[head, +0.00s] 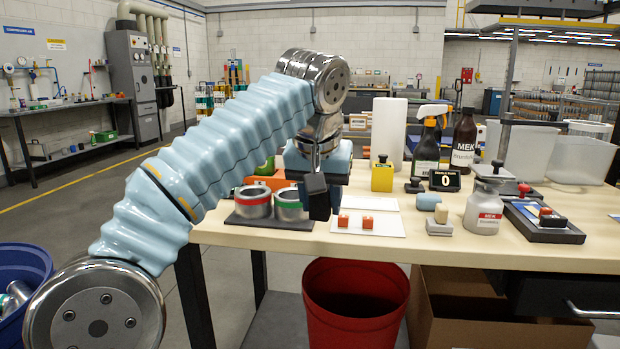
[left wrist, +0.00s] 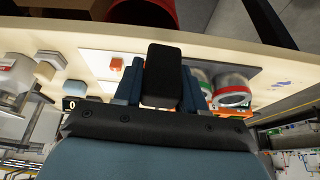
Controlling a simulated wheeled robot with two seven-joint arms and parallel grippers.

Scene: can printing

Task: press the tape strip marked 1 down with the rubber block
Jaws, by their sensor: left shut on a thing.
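My left gripper (head: 318,178) points down over the front of the table and is shut on a black block (head: 319,204), which I take for the rubber block. In the left wrist view the black block (left wrist: 163,74) sits between the blue fingers (left wrist: 162,88). It appears above the table, near the white card (head: 338,228) and the can with the green band (head: 290,207). Two small orange-red pieces (head: 367,223) lie on the card. No tape strip marked 1 can be made out; any number is too small to read or hidden. My right gripper is not in view.
A can with a red band (head: 252,203) stands on the dark mat (head: 238,222). A red bin (head: 355,320) is below the front edge.

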